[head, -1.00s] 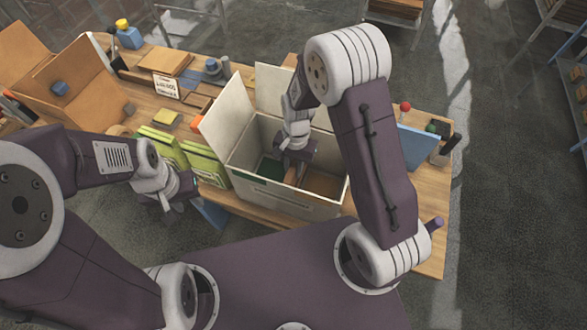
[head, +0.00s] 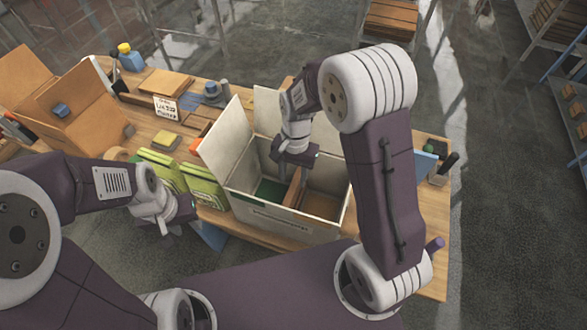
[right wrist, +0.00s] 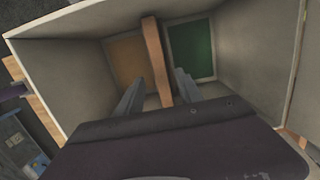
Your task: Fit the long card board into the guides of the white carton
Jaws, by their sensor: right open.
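The white carton (head: 285,222) stands on the bench with flaps raised at its left and back. The long brown card board (head: 294,188) stands on edge inside it, dividing a green floor part from a brown one; it also shows in the right wrist view (right wrist: 156,60). My right gripper (head: 293,168) is above the board, pointing down into the carton. In the right wrist view its fingers (right wrist: 158,90) are apart, one on each side of the board. The guides cannot be made out. My left gripper (head: 180,224) is left of the carton, its fingers unclear.
Green-yellow packs (head: 203,184) stand close to the carton's left side. An open brown cardboard box (head: 72,98) is at the far left. A blue bottle (head: 131,60), a small sign (head: 166,108) and a blue panel (head: 425,163) are also on the bench.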

